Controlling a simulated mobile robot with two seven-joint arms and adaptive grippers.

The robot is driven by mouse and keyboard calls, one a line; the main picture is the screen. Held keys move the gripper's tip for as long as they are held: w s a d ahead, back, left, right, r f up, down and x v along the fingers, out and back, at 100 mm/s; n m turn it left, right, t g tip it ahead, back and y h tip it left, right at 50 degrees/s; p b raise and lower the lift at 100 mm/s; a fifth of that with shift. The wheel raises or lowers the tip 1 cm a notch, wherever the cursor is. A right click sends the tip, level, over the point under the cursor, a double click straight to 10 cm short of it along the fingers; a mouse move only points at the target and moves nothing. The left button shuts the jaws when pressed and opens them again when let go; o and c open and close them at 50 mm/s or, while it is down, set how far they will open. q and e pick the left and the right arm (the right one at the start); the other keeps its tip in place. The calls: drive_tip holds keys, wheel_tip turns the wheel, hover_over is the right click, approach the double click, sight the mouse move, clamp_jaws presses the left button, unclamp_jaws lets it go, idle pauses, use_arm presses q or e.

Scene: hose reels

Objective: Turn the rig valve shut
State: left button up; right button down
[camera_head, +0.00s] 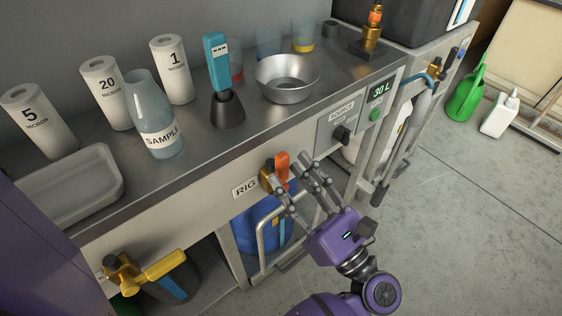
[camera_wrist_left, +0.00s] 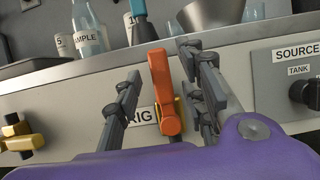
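The rig valve has an upright orange lever handle (camera_head: 282,166) on a brass body (camera_head: 267,178), beside the RIG label (camera_head: 245,188) on the bench's front panel. My left gripper (camera_head: 293,176) is at the valve, its grey fingers spread. In the left wrist view, the orange handle (camera_wrist_left: 162,85) stands between the fingers of the gripper (camera_wrist_left: 160,88), with visible gaps on both sides. Part of the brass body is hidden behind the handle and fingers. My right gripper is not in view.
Filter cylinders (camera_head: 172,69), a sample bottle (camera_head: 156,120) and a steel bowl (camera_head: 287,78) stand on the bench. A black SOURCE knob (camera_head: 342,134) is right of the valve. A yellow-handled valve (camera_head: 155,270) is lower left. Open floor (camera_head: 460,230) lies to the right.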

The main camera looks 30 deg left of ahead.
sight(286, 170)
use_arm(q)
drive_tip(key=shift+x, duration=1.7)
drive_tip(key=shift+c, duration=0.4)
clamp_jaws()
